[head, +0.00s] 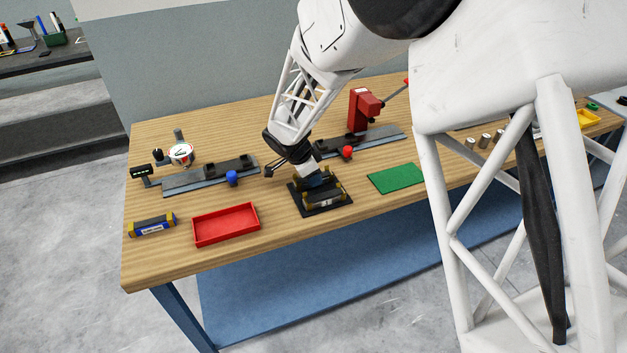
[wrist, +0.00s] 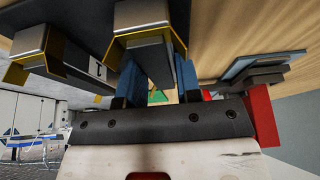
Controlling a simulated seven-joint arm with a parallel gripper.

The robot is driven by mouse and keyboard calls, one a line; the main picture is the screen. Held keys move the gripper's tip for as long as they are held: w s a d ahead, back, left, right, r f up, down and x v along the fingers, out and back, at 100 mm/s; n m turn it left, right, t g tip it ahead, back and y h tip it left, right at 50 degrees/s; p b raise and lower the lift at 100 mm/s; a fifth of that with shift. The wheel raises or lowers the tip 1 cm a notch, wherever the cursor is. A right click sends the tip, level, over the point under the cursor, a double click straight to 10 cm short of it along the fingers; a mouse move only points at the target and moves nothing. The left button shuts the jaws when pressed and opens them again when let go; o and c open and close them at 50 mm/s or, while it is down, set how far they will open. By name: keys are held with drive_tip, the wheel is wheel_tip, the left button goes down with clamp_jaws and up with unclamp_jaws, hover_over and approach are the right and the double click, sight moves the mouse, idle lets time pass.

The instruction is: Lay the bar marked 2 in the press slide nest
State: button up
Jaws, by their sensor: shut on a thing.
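My gripper (head: 317,180) is low over a black rack (head: 308,210) on the bench. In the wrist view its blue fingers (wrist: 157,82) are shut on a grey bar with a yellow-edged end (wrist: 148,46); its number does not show. I cannot tell whether this bar is clear of the rack. A second bar (wrist: 60,62), marked 1, lies beside it on the left in the wrist view; in the head view it is at the rack's front (head: 323,199). The red press (head: 363,110) stands behind, with its grey slide (head: 385,136) and dark nest blocks (head: 354,140).
A gauge fixture (head: 205,178) with a blue knob (head: 232,178) stands left of the rack. A red tray (head: 226,224) and a yellow-ended bar (head: 152,225) lie at the front left. A green mat (head: 397,178) lies right of the rack. A red knob (head: 347,153) is before the slide.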

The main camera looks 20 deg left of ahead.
drive_tip(key=shift+r, duration=0.15)
drive_tip(key=shift+c, duration=0.4)
drive_tip(key=shift+r, duration=1.5)
drive_tip(key=shift+s+d+r, duration=0.15)
drive_tip(key=shift+s, duration=0.05)
drive_tip(key=s+d+r, duration=0.1)
drive_tip(key=s+d, duration=0.8)
drive_tip(key=s, duration=0.3)
drive_tip(key=shift+s+d+r, duration=0.15)
drive_tip(key=shift+d+r, duration=0.05)
drive_tip(key=w+a+r, duration=0.1)
drive_tip(key=w+r, duration=0.1)
drive_tip(key=w, duration=1.6)
drive_tip(key=shift+w+a, duration=0.35)
drive_tip(key=shift+w, duration=0.1)
